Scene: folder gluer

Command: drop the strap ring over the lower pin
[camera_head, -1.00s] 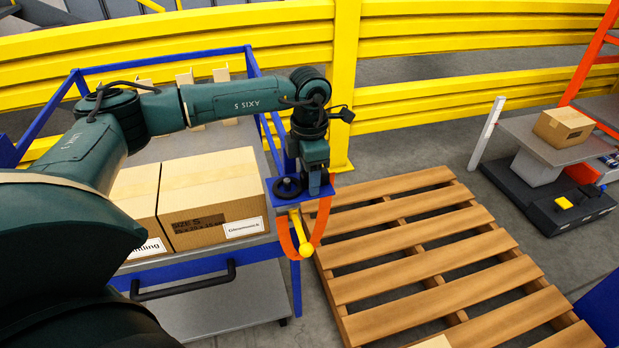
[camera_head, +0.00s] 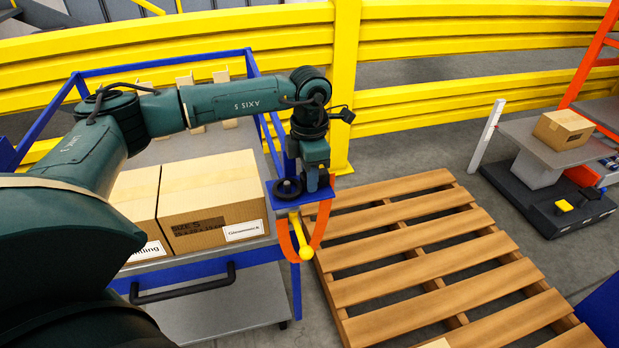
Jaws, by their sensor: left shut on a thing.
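My left gripper (camera_head: 314,184) points down at the cart's right corner, beside a blue bracket plate (camera_head: 289,203). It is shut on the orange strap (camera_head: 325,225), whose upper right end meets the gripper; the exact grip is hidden. The strap hangs in a U from the plate area. A yellow pin with a ball end (camera_head: 300,233) sticks out below the plate, and the strap's loop passes close around it. A black ring (camera_head: 288,189) lies at the plate, left of the gripper; I cannot tell whether it is the strap ring or seated on a pin. My right gripper is out of view.
The blue-framed cart (camera_head: 252,250) carries cardboard boxes (camera_head: 210,200) left of the gripper. A wooden pallet (camera_head: 430,260) lies on the floor to the right. A yellow guard rail (camera_head: 440,100) runs behind. A carton (camera_head: 564,130) sits on a stand at far right.

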